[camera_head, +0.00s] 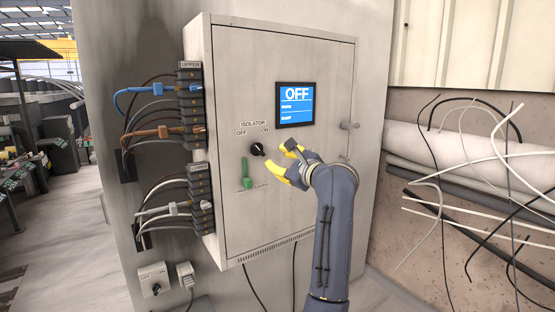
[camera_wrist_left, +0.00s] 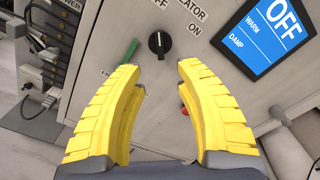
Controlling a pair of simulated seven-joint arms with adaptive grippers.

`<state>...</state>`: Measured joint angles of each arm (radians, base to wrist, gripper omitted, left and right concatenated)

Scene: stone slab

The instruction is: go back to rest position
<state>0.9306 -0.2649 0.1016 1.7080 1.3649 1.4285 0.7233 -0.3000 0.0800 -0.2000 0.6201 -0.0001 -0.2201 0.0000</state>
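My left gripper (camera_head: 272,159) has yellow fingers and is in front of the grey cabinet's door (camera_head: 240,90), just right of the black isolator knob (camera_head: 257,149). In the left wrist view its two fingers (camera_wrist_left: 157,75) stand wide apart with nothing between them. The knob (camera_wrist_left: 159,43) shows beyond the fingertips, apart from them. A green handle (camera_head: 246,172) sits below the knob and shows beside the left finger in the wrist view (camera_wrist_left: 126,54). The blue screen (camera_head: 296,104) reads OFF. My right gripper is in neither view.
Cable connectors (camera_head: 190,100) line the cabinet's left side. A door handle (camera_head: 349,126) sticks out at the right. Loose wires and pipes (camera_head: 450,150) hang along the right wall. A small switch box (camera_head: 153,280) is at lower left. A small red part shows behind the right finger in the wrist view.

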